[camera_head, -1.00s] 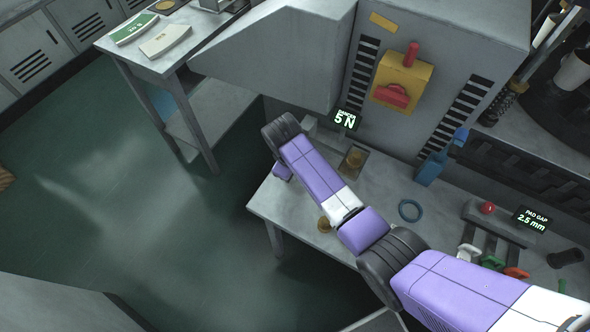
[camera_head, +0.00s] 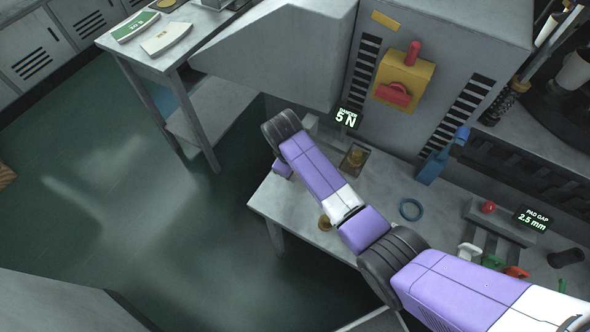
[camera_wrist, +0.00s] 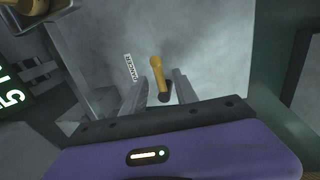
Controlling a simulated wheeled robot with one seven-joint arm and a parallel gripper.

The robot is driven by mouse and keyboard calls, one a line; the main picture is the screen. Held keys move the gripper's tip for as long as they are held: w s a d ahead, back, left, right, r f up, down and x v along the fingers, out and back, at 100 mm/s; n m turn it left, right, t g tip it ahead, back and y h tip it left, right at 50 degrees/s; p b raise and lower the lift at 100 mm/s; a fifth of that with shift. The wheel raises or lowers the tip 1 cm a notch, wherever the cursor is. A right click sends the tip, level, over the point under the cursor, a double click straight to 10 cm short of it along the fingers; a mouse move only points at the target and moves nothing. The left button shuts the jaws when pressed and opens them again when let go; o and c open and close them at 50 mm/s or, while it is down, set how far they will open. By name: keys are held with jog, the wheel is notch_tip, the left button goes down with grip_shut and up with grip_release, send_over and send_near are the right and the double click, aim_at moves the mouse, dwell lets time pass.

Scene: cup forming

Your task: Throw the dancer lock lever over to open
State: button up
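The dancer lock lever, a yellow handle (camera_wrist: 157,66) with a dark end, shows in the middle of the wrist view, close to a small white label reading DANCER (camera_wrist: 130,67). My gripper (camera_wrist: 159,84) is open, with one grey finger on each side of the lever's dark lower part. I see gaps between the fingers and the lever; whether the lever lies at fingertip depth I cannot tell. In the head view my arm hides the fingers and the lever.
The dancer display also shows at the left of the wrist view (camera_wrist: 12,95). A blue holder (camera_head: 431,168) stands behind. A pad gap display (camera_head: 531,219) reads 2.5 mm. Open floor lies to the left.

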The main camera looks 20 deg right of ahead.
notch_tip(320, 180, up, 7)
jog(key=a, duration=0.1)
jog(key=shift+s, duration=0.4)
jog(key=w+a+r+m+t+y, duration=0.1)
jog(key=w+a+r+t, duration=0.2)
jog(key=w+r+t, duration=0.4)
jog(key=s+d+r+m+t+b, duration=0.1)
jog(key=s+r+m+t, duration=0.1)
jog(key=s, duration=1.3)
jog(key=s+d+r+m+t+b, duration=0.1)
jog(key=s+d+r+m+t, duration=0.1)
jog(key=s, duration=1.3)
jog(key=s+d+r+m+t, duration=0.2)
jog(key=s+r, duration=0.2)
jog(key=s, duration=1)
jog(key=shift+s+d+r+t+y+b, duration=0.15)
jog(key=shift+s+t+y+b, duration=0.15)
jog(key=shift+s+y+b, duration=0.1)
